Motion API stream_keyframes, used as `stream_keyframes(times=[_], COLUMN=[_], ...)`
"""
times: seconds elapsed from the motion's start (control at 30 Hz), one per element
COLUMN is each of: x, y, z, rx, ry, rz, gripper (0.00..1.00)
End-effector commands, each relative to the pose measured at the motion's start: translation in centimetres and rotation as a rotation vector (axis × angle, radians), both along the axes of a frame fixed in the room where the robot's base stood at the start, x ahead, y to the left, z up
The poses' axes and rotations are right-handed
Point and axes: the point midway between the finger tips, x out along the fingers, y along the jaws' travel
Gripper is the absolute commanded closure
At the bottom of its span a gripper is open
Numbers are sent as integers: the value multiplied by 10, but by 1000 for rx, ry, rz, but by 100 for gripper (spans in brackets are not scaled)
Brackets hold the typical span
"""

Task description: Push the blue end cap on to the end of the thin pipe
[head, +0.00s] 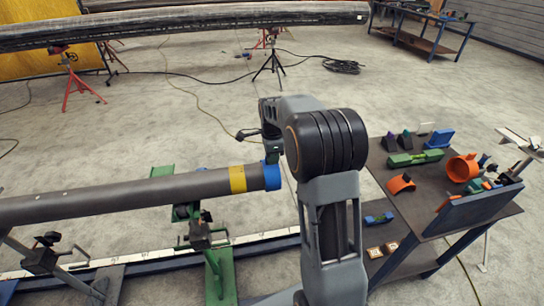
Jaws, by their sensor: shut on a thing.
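The thin dark grey pipe (130,194) lies level, running from the left edge to mid-picture, with a yellow band (237,179) near its right end. The blue end cap (271,177) is at that end, just right of the band, in line with the pipe. I see no clear gap between cap and pipe, but cannot tell how far on it sits. My gripper (271,157) comes down from above and is shut on the top of the cap. My arm is right of it, and the fingertips are small and partly hidden.
Stands with clamps (200,236) hold the pipe above a long rail. A workbench (385,169) with orange, green and blue parts stands close on the right. A large pipe (190,22) on red stands is behind. Open concrete floor and loose cables lie between.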

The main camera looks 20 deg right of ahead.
Motion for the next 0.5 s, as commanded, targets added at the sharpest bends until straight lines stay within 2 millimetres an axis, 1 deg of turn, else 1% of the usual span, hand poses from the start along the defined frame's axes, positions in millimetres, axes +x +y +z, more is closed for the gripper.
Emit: stream_keyframes(times=[0.5], x=[2], y=[8], z=[0], rx=[0], ry=[0], rz=[0], gripper=[100])
